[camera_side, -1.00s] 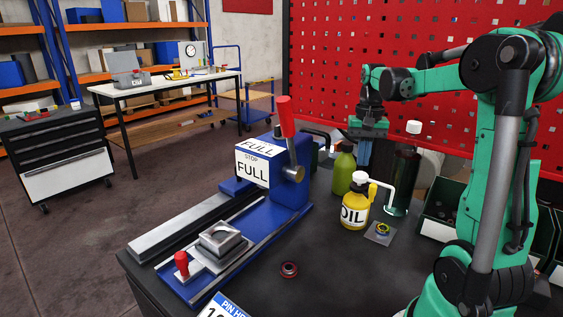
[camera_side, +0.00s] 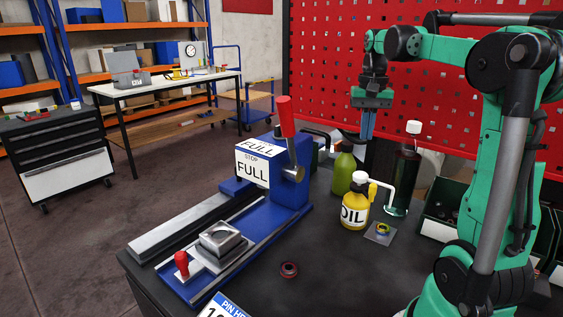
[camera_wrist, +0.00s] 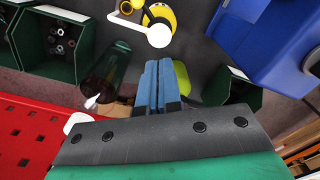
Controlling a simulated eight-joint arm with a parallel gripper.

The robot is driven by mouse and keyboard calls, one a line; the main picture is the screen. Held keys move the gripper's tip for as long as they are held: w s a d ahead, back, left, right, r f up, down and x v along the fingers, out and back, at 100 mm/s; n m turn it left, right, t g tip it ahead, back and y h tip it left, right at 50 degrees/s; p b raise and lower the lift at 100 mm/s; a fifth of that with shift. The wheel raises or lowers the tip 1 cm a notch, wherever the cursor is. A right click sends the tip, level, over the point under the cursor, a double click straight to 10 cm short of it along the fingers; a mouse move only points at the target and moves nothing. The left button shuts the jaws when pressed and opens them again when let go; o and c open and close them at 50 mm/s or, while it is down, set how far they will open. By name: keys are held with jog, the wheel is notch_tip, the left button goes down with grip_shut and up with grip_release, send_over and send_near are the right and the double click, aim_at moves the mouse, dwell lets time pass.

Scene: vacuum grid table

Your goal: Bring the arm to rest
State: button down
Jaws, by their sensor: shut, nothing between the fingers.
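My green arm ends in my gripper (camera_side: 367,136), whose blue fingers point down above the back of the dark table, in front of the red perforated panel. The fingers are shut with nothing between them. The gripper also shows in the wrist view (camera_wrist: 160,66), with its two blue fingers side by side. The tips are above and behind the yellow oil can (camera_side: 354,208) and close to the green bottle (camera_side: 344,172) in the side picture. I cannot tell the exact gap to the bottle.
A blue vacuum fixture with a red-handled lever (camera_side: 286,118) stands left of the gripper. A dark green cylinder with a white cap (camera_side: 407,165) stands to its right. Dark green bins (camera_side: 443,197) stand farther right.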

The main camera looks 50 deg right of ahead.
jog(key=w+a+f+n+t, duration=0.1)
jog(key=a+n, duration=0.3)
jog(key=a, duration=0.4)
jog(key=a+f+n+t, duration=0.3)
jog(key=a+f+n, duration=0.1)
jog(key=a, duration=0.4)
jog(key=w+a+f+n+t, duration=0.1)
jog(key=a+f+n+t, duration=0.1)
jog(key=a, duration=0.6)
jog(key=shift+w+a+f+n+t, duration=0.3)
jog(key=shift+n+t, duration=0.3)
jog(key=shift+n, duration=0.4)
